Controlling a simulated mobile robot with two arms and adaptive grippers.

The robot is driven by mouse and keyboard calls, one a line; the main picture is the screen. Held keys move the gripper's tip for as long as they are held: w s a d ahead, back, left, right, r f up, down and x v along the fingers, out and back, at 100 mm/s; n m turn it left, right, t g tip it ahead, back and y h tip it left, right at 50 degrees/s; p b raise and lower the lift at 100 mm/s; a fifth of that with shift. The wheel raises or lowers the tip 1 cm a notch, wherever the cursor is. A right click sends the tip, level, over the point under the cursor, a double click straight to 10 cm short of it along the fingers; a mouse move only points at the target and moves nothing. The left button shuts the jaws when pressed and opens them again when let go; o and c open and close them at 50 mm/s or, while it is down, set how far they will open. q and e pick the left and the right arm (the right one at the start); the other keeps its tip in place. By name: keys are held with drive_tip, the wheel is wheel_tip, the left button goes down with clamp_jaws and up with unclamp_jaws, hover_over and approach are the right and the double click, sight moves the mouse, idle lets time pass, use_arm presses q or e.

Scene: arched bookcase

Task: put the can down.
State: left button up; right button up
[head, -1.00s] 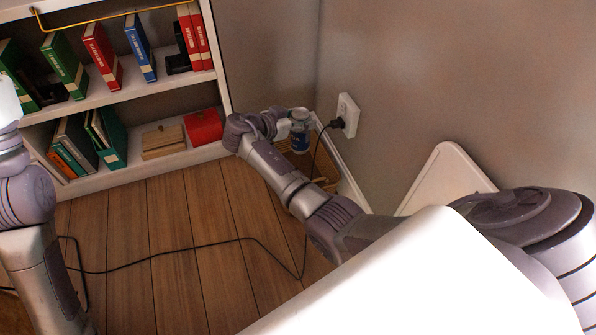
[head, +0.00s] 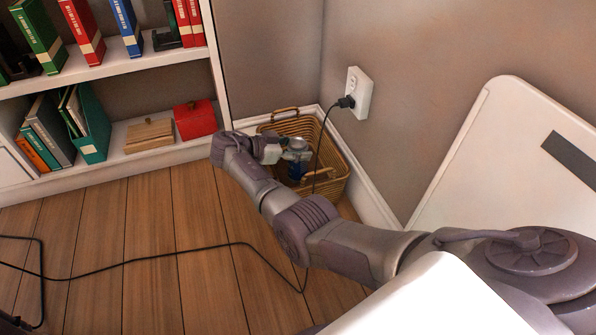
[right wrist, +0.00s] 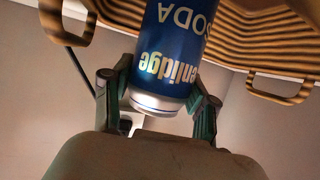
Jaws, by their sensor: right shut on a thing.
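The blue soda can (head: 297,169) has a silver end and is in my right gripper (head: 286,155), over or inside the wicker basket (head: 335,182) in the corner. In the right wrist view the can (right wrist: 172,48) fills the space between the two fingers of the gripper (right wrist: 160,92), its lettering upside down. The basket's striped wall (right wrist: 262,42) shows behind it. I cannot tell whether the can touches the basket's bottom. My left gripper is out of view.
A black cord runs from the wall outlet (head: 359,93) across the basket and floor. The white bookcase (head: 160,80) with books, a red box (head: 195,119) and a wooden box (head: 149,135) stands left. A white panel (head: 500,150) leans at right. The wooden floor in front is mostly open.

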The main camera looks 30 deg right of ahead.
wheel_tip(320, 180, down, 5)
drive_tip(key=b, duration=0.3)
drive_tip(key=shift+f, duration=0.15)
drive_tip(key=o, duration=1.4)
drive_tip(key=shift+o, duration=0.2)
